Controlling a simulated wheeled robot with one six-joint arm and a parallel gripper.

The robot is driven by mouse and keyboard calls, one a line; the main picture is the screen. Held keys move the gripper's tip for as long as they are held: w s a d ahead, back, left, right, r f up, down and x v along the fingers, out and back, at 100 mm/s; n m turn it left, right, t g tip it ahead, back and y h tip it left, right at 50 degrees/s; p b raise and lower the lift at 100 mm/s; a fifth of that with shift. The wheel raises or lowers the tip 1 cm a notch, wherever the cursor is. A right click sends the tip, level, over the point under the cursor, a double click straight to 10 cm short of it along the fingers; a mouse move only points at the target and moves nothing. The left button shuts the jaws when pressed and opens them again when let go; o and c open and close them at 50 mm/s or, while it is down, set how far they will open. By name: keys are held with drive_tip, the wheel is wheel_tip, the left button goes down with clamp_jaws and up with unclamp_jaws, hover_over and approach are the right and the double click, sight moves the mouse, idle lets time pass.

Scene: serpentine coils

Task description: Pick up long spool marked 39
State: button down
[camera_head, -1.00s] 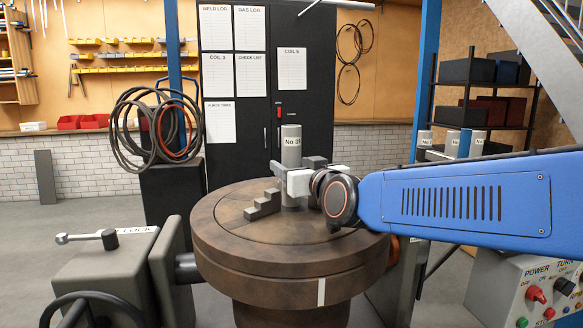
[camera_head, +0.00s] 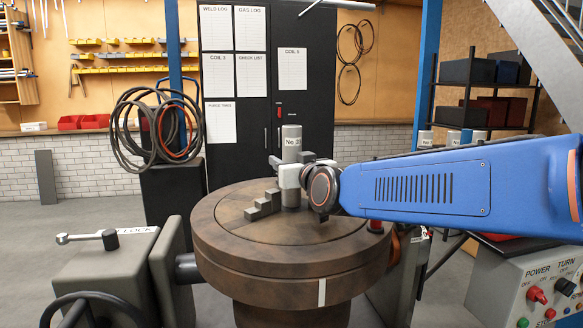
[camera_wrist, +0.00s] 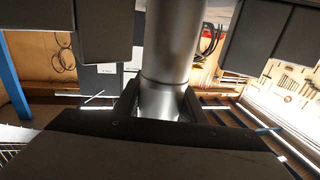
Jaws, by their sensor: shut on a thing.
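The long spool (camera_head: 292,142) is a grey metal cylinder standing upright on the round brown turntable (camera_head: 240,262). Its white label reads "No 3" and a second digit that is hard to make out. My gripper (camera_head: 290,176) comes from the right and is shut on the spool below the label. In the wrist view the spool (camera_wrist: 168,45) runs up through the middle between the jaws. Its lower end looks to be at the turntable top; I cannot tell whether there is a small gap.
A dark stepped block (camera_head: 262,205) sits on the turntable just left of the spool. Other labelled spools (camera_head: 425,138) stand at the right behind my blue arm. A control box (camera_head: 535,285) is at front right and a grey machine part (camera_head: 100,270) at front left.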

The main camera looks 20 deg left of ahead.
sight(292, 135)
drive_tip(key=shift+r, duration=0.1)
wheel_tip(292, 135, up, 10)
idle(0.6)
